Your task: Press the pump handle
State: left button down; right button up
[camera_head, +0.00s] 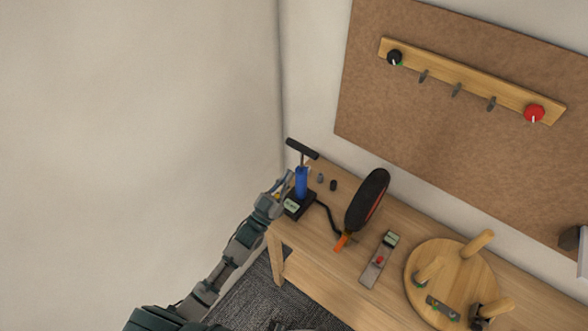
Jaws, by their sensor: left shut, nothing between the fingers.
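A pump with a blue cylinder (301,184) stands upright on a black base (298,205) at the left end of the wooden table. Its black T-shaped pump handle (302,149) is raised above the cylinder on a thin rod. My left gripper (283,184) is shut and empty, just left of the blue cylinder and below the handle. I cannot tell whether it touches the cylinder. My right gripper is not in view.
A black hose runs to a dark wheel (367,200) with an orange part. A metal plate (377,262) and an upturned wooden stool (428,255) lie further right on the table (335,283). A pegboard rail (470,82) hangs on the brown board.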

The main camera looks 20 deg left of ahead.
pick_arm(q)
jog(key=v, duration=0.5)
jog(key=shift+a+f+b, duration=0.2)
jog(key=shift+b, duration=0.15)
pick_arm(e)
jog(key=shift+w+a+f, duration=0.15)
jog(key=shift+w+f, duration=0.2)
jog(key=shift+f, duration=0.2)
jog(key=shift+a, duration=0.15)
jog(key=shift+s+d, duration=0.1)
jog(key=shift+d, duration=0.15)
